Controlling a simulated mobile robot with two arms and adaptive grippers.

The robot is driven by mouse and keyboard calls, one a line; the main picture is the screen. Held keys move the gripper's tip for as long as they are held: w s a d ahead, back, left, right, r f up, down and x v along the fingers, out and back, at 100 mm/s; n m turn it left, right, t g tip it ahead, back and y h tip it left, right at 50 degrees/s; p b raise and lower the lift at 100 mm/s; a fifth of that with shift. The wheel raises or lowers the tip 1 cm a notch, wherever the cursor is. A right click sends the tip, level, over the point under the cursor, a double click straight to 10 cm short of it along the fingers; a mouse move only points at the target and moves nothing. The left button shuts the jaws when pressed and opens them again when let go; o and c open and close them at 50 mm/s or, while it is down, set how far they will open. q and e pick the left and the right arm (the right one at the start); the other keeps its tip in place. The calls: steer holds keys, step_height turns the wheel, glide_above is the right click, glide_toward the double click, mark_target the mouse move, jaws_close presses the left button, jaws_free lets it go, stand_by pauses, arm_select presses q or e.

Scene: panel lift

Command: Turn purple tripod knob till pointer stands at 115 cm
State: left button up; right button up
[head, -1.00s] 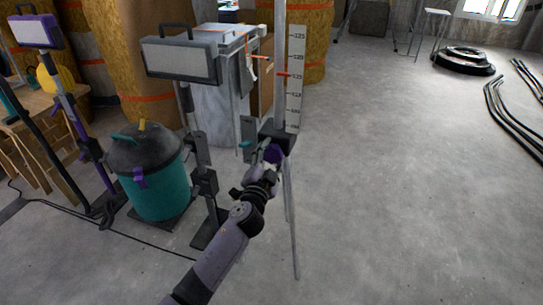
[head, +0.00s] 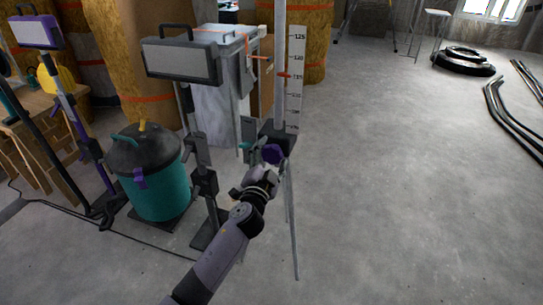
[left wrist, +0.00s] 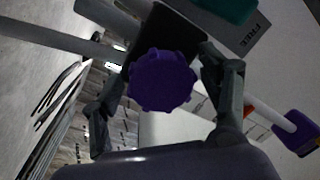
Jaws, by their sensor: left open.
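The purple knob (head: 272,153) sits on the dark block of the tripod column in the head view. In the left wrist view the lobed purple knob (left wrist: 163,82) shows whole, between the spread fingers. My left gripper (head: 263,174) is open just below and in front of the knob, apart from it in the head view. The white scale (head: 295,90) stands right of the column. An orange pointer (head: 282,75) reaches it near the third label from the top, which seems to be 115; exact alignment is too small to read. My right gripper is out of view.
A teal lever (head: 245,145) is left of the block; a grey plate marked FREE (left wrist: 252,40) shows in the left wrist view. A second orange mark (head: 258,57) is left of the column. Lamp stands and a teal bin (head: 155,185) are left.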

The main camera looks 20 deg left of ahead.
arm_select(q)
steer(key=s, duration=1.2)
steer(key=shift+d+f, duration=0.25)
steer(key=shift+f, duration=0.1)
